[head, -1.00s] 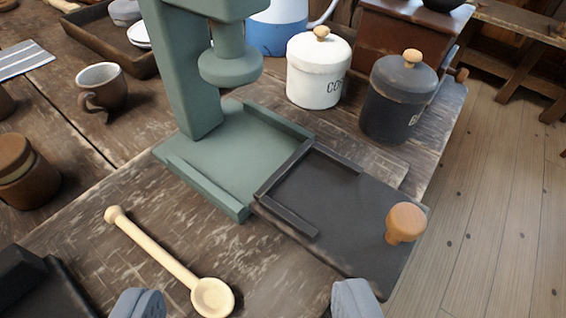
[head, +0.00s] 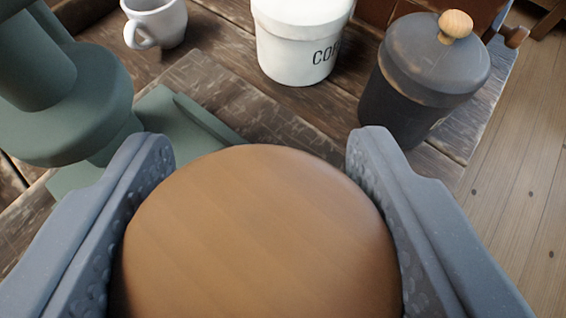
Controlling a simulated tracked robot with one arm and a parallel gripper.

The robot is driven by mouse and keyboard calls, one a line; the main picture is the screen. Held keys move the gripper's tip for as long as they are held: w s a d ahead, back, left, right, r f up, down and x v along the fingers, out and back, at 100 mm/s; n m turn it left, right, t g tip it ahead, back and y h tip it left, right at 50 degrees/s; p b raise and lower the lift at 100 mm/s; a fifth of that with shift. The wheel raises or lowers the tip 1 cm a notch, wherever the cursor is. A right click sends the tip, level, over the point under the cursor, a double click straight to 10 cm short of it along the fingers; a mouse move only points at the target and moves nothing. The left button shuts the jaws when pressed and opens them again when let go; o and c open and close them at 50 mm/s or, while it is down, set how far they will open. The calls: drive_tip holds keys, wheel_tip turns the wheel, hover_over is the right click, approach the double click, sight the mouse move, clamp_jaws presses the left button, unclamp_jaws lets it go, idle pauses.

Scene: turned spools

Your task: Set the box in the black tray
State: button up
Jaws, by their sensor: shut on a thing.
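My gripper (head: 262,140) has its two grey fingers on either side of a round, smooth wooden knob (head: 260,235) and is shut on it. The knob fills the lower middle of the view and looks like the one that stood on the black tray a second ago. The black tray does not show now; the knob and fingers cover that area. The green press (head: 65,105) stands at the left, and part of its base (head: 165,120) shows behind the left finger. I see no box.
A white lidded canister (head: 295,45) and a dark canister (head: 420,75) with a wooden knob stand close behind the gripper. A white mug (head: 155,20) is at the back left. The table's edge is at the right, with plank floor (head: 525,180) beyond.

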wheel_tip(320, 180, down, 4)
drive_tip(key=shift+r+b, duration=0.1)
drive_tip(key=shift+b, duration=0.35)
drive_tip(key=o, duration=1)
drive_tip(key=shift+r, duration=0.15)
drive_tip(key=p+v, duration=0.1)
drive_tip(key=v, duration=1.1)
drive_tip(key=shift+p, duration=0.3)
